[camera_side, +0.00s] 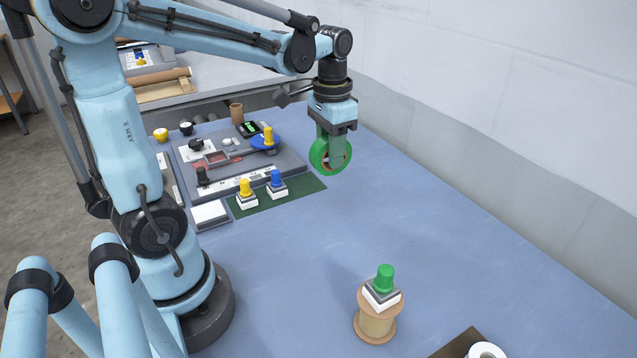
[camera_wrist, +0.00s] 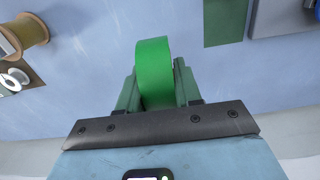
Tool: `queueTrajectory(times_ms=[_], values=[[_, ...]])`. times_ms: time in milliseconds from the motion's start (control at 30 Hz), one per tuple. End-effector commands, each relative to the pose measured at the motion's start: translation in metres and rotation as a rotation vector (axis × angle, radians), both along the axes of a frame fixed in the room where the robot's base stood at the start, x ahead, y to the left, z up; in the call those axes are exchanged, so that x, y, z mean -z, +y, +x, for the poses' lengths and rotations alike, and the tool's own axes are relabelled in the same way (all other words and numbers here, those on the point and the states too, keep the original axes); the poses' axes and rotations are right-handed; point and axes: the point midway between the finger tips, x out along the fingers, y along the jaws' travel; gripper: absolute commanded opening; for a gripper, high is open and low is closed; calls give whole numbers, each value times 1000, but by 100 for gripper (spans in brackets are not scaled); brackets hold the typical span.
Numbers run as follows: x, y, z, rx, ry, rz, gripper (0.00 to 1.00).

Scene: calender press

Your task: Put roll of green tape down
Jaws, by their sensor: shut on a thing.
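The roll of green tape (camera_side: 318,156) is a green ring held upright above the blue table (camera_side: 300,240) in the side view. My gripper (camera_side: 336,140) points down and is shut on the roll. In the wrist view the green tape (camera_wrist: 154,72) shows edge-on between the two greenish fingers of my gripper (camera_wrist: 156,88). Blue table surface shows beyond the roll, with a gap below it in the side view. The roll's far side is hidden in the wrist view.
A wooden spool (camera_side: 377,326) bears a block with a green knob (camera_side: 385,278) at the front. Yellow (camera_side: 246,187) and blue (camera_side: 276,180) knobs stand on a dark green mat (camera_side: 305,188). A grey panel (camera_side: 290,160) lies behind. The table's middle is clear.

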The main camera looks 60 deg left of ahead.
Motion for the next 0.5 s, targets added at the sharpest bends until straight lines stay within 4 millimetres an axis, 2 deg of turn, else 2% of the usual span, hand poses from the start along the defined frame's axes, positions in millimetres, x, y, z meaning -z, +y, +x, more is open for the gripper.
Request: queueTrajectory(times_ms=[100,267,500], values=[[3,10,10,-14,0,0,3],[9,21,14,-24,0,0,3],[36,67,12,-27,0,0,3]])
